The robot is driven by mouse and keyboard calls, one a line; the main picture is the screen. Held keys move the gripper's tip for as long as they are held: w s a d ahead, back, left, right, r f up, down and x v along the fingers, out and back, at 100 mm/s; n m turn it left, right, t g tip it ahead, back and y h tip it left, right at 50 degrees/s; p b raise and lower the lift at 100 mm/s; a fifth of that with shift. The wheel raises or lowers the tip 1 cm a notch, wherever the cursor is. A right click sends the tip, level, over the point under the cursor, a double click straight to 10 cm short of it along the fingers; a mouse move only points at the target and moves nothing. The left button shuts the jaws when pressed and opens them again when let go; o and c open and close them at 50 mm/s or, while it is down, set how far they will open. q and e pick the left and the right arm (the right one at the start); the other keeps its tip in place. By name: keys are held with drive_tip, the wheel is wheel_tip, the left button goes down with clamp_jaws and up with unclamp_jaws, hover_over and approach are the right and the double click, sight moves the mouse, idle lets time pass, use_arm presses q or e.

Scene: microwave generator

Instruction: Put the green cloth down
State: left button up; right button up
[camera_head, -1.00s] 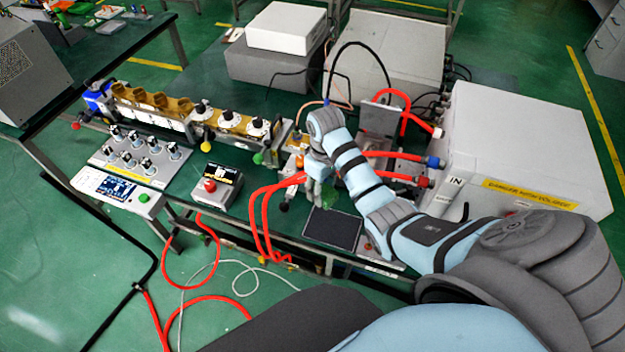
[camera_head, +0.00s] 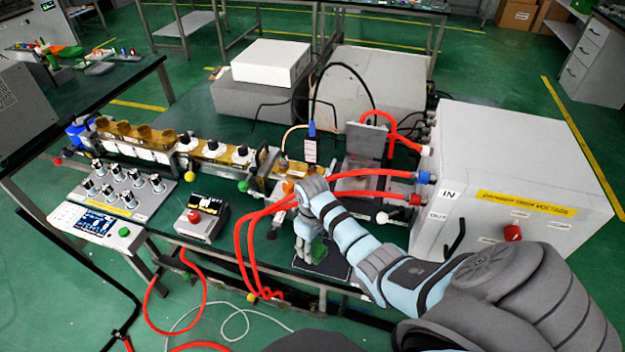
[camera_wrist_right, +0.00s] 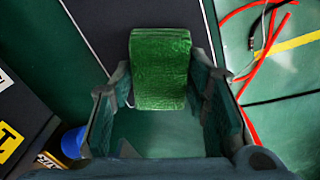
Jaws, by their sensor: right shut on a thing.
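The green cloth (camera_wrist_right: 160,62) looks like a folded block between the two fingers of my right gripper (camera_wrist_right: 163,88) in the right wrist view. In the head view the right gripper (camera_head: 309,250) points down with a small part of the cloth (camera_head: 318,247) showing at its fingertips. It is over the dark mat (camera_head: 338,270) near the table's front edge. The mat (camera_wrist_right: 112,25) also shows behind the cloth in the wrist view. I cannot tell whether the cloth touches the mat. My left gripper is not in view.
Red hoses (camera_head: 240,245) run just left of my right gripper and hang over the table edge. A white high-voltage box (camera_head: 505,165) stands to the right. A red-button box (camera_head: 203,215) and a knob panel (camera_head: 125,190) stand to the left.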

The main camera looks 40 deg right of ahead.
drive_tip(key=shift+f, duration=0.1)
drive_tip(key=o, duration=1.1)
drive_tip(key=shift+w+d, duration=0.1)
wheel_tip(320, 180, up, 12)
drive_tip(key=p, duration=0.2)
drive_tip(key=shift+p, duration=0.4)
